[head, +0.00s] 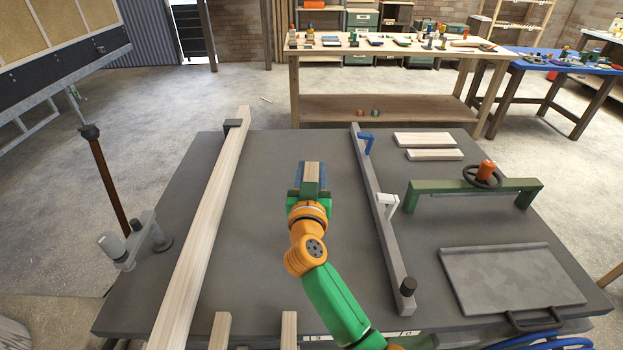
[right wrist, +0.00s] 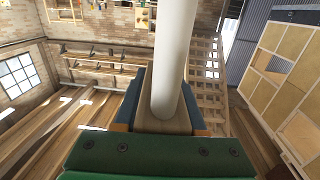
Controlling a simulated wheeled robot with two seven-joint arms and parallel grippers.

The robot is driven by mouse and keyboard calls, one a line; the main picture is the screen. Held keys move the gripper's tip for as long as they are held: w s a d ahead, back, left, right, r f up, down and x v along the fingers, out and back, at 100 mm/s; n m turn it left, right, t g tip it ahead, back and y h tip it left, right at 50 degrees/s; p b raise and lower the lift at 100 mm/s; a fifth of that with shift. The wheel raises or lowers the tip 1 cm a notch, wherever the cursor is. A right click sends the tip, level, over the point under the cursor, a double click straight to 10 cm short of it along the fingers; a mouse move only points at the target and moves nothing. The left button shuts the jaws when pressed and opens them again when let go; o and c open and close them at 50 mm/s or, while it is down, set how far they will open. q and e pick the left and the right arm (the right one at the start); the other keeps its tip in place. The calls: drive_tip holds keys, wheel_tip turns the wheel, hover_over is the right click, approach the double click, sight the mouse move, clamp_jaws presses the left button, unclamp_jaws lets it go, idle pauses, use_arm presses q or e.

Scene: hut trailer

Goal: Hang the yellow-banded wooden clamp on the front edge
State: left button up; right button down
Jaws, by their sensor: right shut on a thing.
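My right gripper (head: 311,176), green with blue fingers, is above the middle of the dark grey table (head: 265,225). It is shut on a wooden piece that I take to be the clamp; only a narrow wooden strip shows between the fingers in the head view. In the right wrist view the clamp (right wrist: 165,126) shows as wood between the blue fingers, with a pale round bar (right wrist: 176,60) reaching away from it. I cannot make out a yellow band. The table's front edge (head: 270,338) runs along the bottom of the head view. My left gripper is not in view.
A long wooden beam (head: 205,230) lies on the left of the table, and a grey bar clamp (head: 372,190) right of my gripper. A green frame (head: 455,194) and a grey tray (head: 515,280) are further right. Two short wood ends (head: 289,328) (head: 220,330) stand at the front.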

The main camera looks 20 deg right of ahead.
drive_tip(key=s+r+p, duration=0.4)
drive_tip(key=s+r, duration=0.8)
drive_tip(key=s, duration=0.2)
drive_tip(key=s+f+m+g+h+b, duration=0.1)
drive_tip(key=s+f+h+b, duration=0.1)
drive_tip(key=s+f, duration=0.8)
drive_tip(key=shift+s+a+f+m+h, duration=0.3)
drive_tip(key=shift+f+m, duration=0.05)
drive_tip(key=shift+m, duration=0.05)
